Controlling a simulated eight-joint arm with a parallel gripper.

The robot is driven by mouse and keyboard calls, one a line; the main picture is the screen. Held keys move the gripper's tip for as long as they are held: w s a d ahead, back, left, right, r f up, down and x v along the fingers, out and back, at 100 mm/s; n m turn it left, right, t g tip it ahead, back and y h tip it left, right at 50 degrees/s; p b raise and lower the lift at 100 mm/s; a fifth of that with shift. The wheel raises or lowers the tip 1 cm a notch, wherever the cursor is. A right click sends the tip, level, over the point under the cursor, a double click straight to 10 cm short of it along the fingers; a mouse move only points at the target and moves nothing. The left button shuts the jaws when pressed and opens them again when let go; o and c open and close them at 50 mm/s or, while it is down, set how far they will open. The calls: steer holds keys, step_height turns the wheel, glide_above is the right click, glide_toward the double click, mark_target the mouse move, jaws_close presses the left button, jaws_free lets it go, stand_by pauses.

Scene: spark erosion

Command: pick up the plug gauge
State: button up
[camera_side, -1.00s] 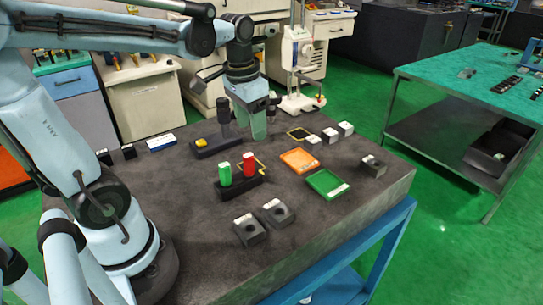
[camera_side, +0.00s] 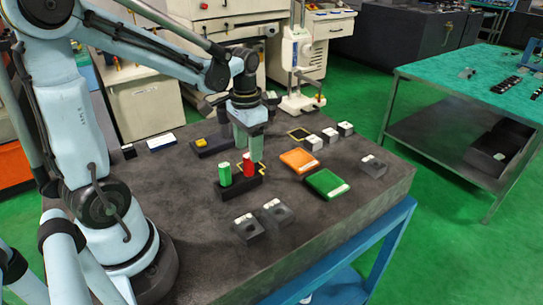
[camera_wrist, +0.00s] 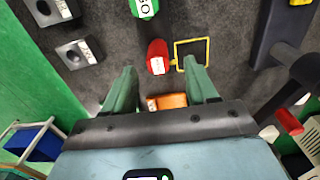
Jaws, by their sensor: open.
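A red cylinder (camera_side: 249,168) and a green cylinder (camera_side: 224,174) stand upright side by side on a black block (camera_side: 240,188) on the dark table. Both have light tops; I take them for the plug gauge's parts but cannot tell for sure. In the wrist view the red cylinder (camera_wrist: 157,57) shows a white label, and the green one (camera_wrist: 145,8) shows white lettering at the top edge. My gripper (camera_side: 248,144) is low behind the red cylinder. In the wrist view my gripper (camera_wrist: 161,82) is open and empty, with the red cylinder just beyond its fingertips.
A yellow square outline (camera_wrist: 206,52) lies beside the red cylinder. A black stand with a yellow piece (camera_side: 201,142) is behind left. An orange box (camera_side: 299,161) and a green box (camera_side: 326,184) lie right. Two dark blocks (camera_side: 248,229) (camera_side: 277,212) sit in front. The table's front left is clear.

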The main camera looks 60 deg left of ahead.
mark_target(248, 155)
steer(key=shift+s+d+f, duration=0.1)
steer(key=shift+s+f, duration=0.05)
steer(key=shift+f, duration=2.35)
jaws_close()
